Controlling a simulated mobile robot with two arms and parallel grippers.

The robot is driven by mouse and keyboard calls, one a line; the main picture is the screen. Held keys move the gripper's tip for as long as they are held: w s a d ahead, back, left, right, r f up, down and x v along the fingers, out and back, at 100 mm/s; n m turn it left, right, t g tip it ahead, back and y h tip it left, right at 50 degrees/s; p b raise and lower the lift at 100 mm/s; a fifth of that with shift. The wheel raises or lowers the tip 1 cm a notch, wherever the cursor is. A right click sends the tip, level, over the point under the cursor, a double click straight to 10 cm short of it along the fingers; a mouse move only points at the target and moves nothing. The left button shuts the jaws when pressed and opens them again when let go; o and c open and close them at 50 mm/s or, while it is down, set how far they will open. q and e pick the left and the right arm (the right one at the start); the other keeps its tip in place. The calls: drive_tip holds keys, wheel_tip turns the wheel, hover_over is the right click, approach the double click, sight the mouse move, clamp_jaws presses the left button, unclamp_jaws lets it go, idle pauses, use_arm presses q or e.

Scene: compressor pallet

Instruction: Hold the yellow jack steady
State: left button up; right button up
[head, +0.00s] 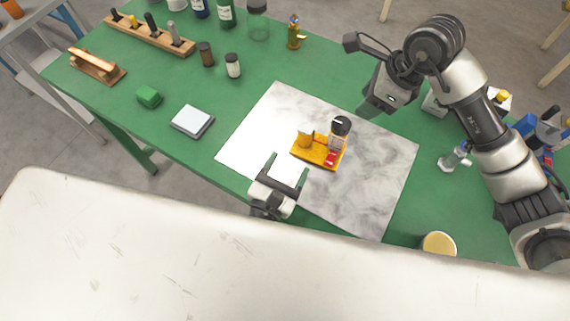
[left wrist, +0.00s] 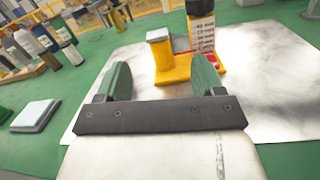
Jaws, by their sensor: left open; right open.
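The yellow jack (head: 317,154) sits on the grey marble plate (head: 375,190). It has a flat base, a short post and a taller dark-topped part (head: 340,131) with a white marked face. In the left wrist view the jack (left wrist: 172,70) is ahead of my fingers, its post roughly between them. My left gripper (head: 287,167) is open and empty, at the near side of the jack, apart from it as far as I can tell. My right gripper (head: 368,108) is above the plate's far right edge, beyond the jack; the gap between its fingers is hard to see.
A round tin (head: 438,243) stands at the near right. Bare marble surrounds the jack.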

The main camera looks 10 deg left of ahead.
sight(303, 133)
use_arm(q)
drive_tip(key=shift+w+a+f+n, duration=0.1)
drive_tip(key=shift+w+a+n, duration=0.1)
drive_tip(key=shift+n, duration=0.7)
drive_tip(key=shift+w, duration=0.2)
drive_tip(key=x, duration=1)
drive_tip(key=shift+w+f, duration=0.25)
